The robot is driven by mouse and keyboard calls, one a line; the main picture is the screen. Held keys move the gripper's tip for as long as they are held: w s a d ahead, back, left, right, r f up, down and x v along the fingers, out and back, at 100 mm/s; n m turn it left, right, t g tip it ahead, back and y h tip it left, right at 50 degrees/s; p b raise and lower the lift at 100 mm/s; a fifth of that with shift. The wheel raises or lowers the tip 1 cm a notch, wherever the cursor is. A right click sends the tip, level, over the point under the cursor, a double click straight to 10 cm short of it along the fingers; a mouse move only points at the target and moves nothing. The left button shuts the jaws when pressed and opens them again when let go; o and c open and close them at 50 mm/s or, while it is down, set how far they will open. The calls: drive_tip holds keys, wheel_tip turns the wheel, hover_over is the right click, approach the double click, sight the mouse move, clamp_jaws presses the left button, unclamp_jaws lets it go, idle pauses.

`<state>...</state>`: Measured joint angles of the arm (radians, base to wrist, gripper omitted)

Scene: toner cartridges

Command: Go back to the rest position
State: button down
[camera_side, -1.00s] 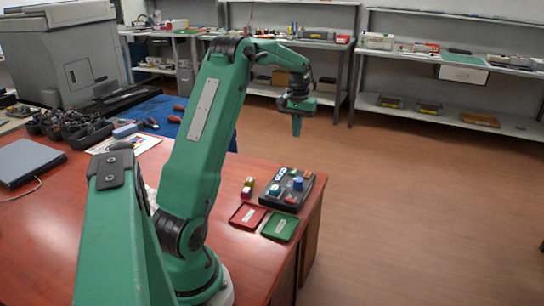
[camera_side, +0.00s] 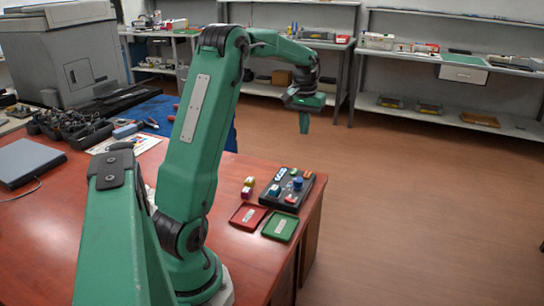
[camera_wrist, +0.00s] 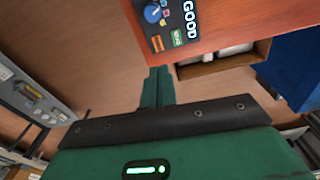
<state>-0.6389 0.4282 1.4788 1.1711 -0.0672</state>
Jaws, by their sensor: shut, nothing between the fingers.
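My gripper (camera_side: 304,123) is raised in the air above and beyond the far right corner of the red-brown table (camera_side: 95,215). Its fingers point down, shut and empty. In the wrist view my shut fingers (camera_wrist: 157,86) lie together, with floor behind them.
A red tray (camera_side: 248,215) and a green tray (camera_side: 280,227) lie in front of the black tray. Shelves (camera_side: 440,105) line the back wall. Open floor is right.

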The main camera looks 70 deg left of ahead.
drive_tip(key=s+d+r+m+t, duration=0.1)
drive_tip(key=s+d+r+m, duration=0.2)
drive_tip(key=d, duration=0.7)
drive_tip(key=s+d+r+m+t, duration=0.1)
drive_tip(key=s+d+r, duration=0.3)
drive_tip(key=d, duration=0.5)
drive_tip(key=s+d+f+m+t, duration=0.2)
drive_tip(key=s+d+m+t, duration=0.1)
drive_tip(key=s+d, duration=0.8)
drive_tip(key=shift+s+d+f+m, duration=0.15)
drive_tip(key=shift+s+d+m, duration=0.15)
drive_tip(key=shift+m, duration=0.2)
drive_tip(key=c, duration=2.1)
unclamp_jaws()
